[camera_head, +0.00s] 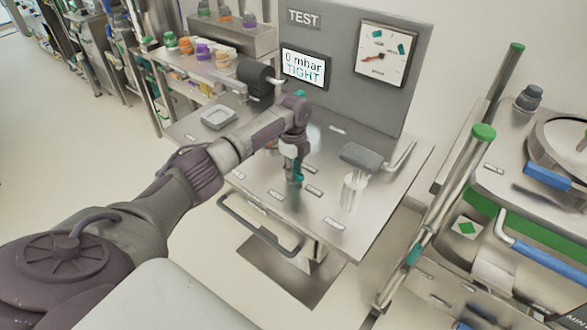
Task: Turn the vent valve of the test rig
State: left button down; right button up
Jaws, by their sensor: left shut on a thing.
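The test rig (335,225) is a steel bench with a grey back panel marked TEST. Its screen (303,68) reads "0 mbar TIGHT". My left gripper (293,172) points down at the middle of the bench top and is shut on the vent valve. A teal part shows at its fingertips; the gripper hides most of the valve and its handle's angle. My right gripper is not in view.
A grey-topped fitting with a clear cylinder (354,190) stands right of the gripper. A small square tray (218,118) and a dark cylinder (254,72) are at the left. A green-capped post (482,133) and a steel vessel cart stand to the right.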

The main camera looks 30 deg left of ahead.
pick_arm(q)
jog(key=c, duration=1)
grip_release()
jog(key=shift+o, duration=0.2)
jog(key=shift+r, duration=0.1)
notch_tip(320, 180, up, 12)
